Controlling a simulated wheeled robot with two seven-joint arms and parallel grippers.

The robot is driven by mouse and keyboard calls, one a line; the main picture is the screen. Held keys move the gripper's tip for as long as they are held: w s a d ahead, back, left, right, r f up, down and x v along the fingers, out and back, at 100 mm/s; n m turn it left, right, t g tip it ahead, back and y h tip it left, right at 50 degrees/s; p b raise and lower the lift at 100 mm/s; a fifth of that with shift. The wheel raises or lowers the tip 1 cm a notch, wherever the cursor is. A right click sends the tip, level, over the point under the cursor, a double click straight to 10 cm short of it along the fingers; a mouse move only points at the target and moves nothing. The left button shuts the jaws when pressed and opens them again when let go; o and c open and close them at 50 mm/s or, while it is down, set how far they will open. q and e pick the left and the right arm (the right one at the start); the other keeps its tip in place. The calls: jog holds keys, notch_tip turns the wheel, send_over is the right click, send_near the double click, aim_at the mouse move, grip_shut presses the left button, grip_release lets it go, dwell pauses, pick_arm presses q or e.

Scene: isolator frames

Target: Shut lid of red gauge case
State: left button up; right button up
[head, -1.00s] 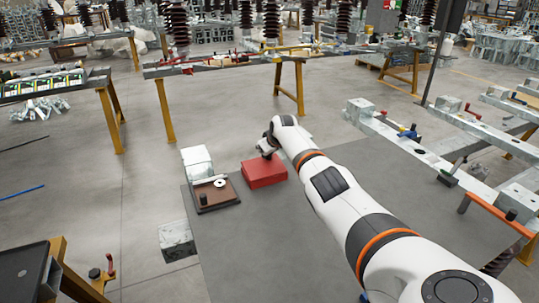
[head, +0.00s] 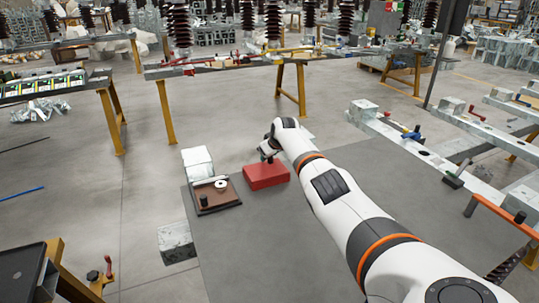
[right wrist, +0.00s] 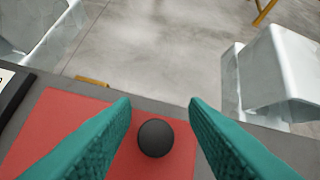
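The red gauge case (head: 267,178) sits on the grey table, and its top looks flat and down in the head view. I cannot tell whether the lid is fully seated. In the right wrist view its red top (right wrist: 57,125) fills the lower part, with a round black knob (right wrist: 155,138) on it. My right gripper (right wrist: 160,103) has its teal fingers spread, one on each side of the knob, with gaps between. In the head view my right gripper (head: 267,152) is at the case's far edge. My left gripper is not in view.
Left of the case, a brown board (head: 215,199) holds a white disc and a black knob. A pale metal block (head: 197,160) stands behind it. The grey table (head: 290,250) is bare in front of the case. Metal rails (head: 425,155) run along the right.

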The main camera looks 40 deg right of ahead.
jog(key=shift+s, duration=0.1)
dwell(0.3)
jog(key=shift+s+a+r+p, duration=0.1)
jog(key=shift+s+r+p, duration=0.2)
jog(key=shift+r+p, duration=0.25)
jog(key=p+v, duration=0.1)
jog(key=v, duration=0.9)
jog(key=shift+s+a+r, duration=0.15)
jog(key=shift+s+r, duration=0.05)
jog(key=shift+r, duration=0.05)
